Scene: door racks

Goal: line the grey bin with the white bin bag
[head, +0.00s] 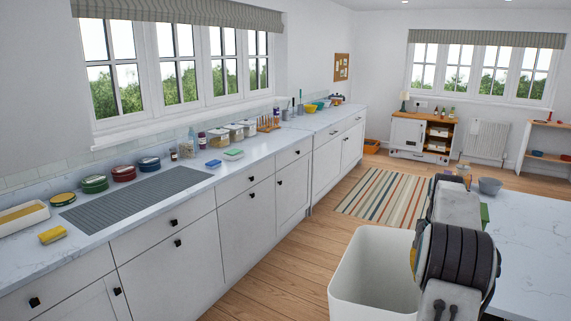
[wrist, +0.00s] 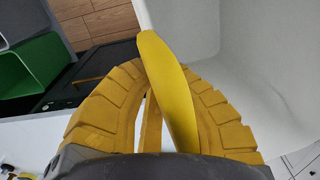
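A large off-white, open-topped bin shape (head: 350,290) with rounded corners stands at the lower middle of the head view. I cannot tell whether this is the grey bin itself or the bag over it. In the wrist view a smooth pale wall (wrist: 245,50) fills the right side, close beyond my gripper. No separate white bag is distinguishable.
A white-topped table (head: 535,245) with a grey bowl (head: 490,186) is at right. The long counter (head: 290,140) runs along the left wall. A striped rug (head: 380,197) lies on the wooden floor beyond. An open green box (wrist: 28,72) shows in the wrist view.

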